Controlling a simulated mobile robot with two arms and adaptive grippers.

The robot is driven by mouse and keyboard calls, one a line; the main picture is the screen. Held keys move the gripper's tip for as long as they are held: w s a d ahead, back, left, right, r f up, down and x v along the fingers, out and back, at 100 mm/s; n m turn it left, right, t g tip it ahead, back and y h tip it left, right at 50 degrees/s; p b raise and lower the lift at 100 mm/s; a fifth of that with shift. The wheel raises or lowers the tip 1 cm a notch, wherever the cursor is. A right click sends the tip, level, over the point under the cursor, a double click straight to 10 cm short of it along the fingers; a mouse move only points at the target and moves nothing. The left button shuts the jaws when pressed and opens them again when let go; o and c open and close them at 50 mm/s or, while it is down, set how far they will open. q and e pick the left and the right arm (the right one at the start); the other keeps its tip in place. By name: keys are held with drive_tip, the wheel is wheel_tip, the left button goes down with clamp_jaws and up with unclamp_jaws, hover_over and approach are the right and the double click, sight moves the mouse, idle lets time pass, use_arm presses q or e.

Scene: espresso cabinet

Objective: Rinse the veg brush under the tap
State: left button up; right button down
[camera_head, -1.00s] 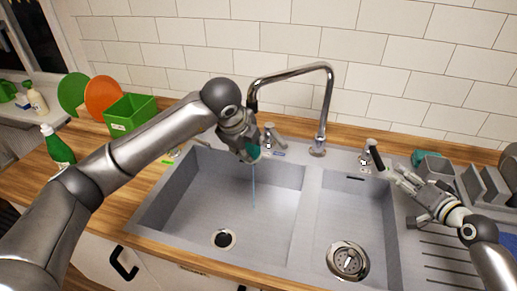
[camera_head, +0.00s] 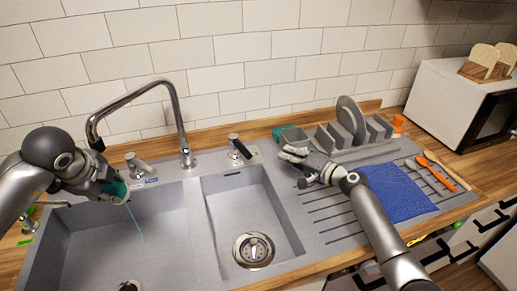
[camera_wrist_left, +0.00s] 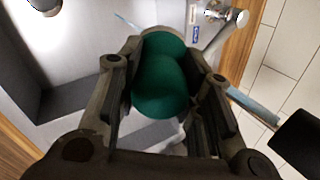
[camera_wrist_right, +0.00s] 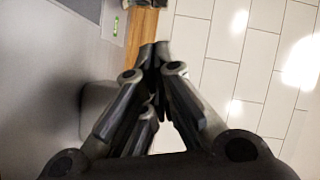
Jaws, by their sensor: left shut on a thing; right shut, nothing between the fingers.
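My left gripper (camera_head: 112,190) is shut on a green, rounded thing, likely the veg brush (camera_head: 117,188). In the left wrist view the brush (camera_wrist_left: 162,80) shows as two dark green lobes between the fingers; bristles cannot be made out. The gripper is just below the spout of the chrome tap (camera_head: 177,115), over the left basin. A thin blue line like a water stream (camera_head: 137,224) runs down from below the brush into the basin. My right gripper (camera_head: 288,155) is shut and empty, above the drainer near the dish rack. It also shows in the right wrist view (camera_wrist_right: 155,55).
A lever with a black knob (camera_head: 239,149) stands behind the small right basin (camera_head: 255,215); another lever (camera_head: 136,166) is left of the tap. The dish rack (camera_head: 340,140) holds a grey plate. A blue cloth (camera_head: 395,193) and utensils (camera_head: 440,172) lie right. A microwave (camera_head: 460,100) stands beyond.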

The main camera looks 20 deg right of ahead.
sight(240, 146)
drive_tip(key=shift+s+d+f+m+t, duration=0.15)
drive_tip(key=shift+d+m+t, duration=0.15)
drive_tip(key=shift+d+m, duration=0.3)
drive_tip(key=shift+w+a, duration=0.15)
drive_tip(key=shift+w, duration=0.4)
drive_tip(key=x, duration=0.8)
drive_tip(key=shift+w+a, duration=0.2)
drive_tip(key=shift+w, duration=0.15)
drive_tip(key=shift+s+a+f, duration=0.1)
drive_tip(key=shift+a+f, duration=0.05)
drive_tip(key=shift+a, duration=0.4)
drive_tip(key=shift+s+a+f, duration=0.1)
drive_tip(key=shift+a+f, duration=0.05)
drive_tip(key=shift+a, duration=0.45)
drive_tip(key=shift+s+a+f, duration=0.1)
drive_tip(key=shift+s+a, duration=0.05)
drive_tip(key=shift+a, duration=0.65)
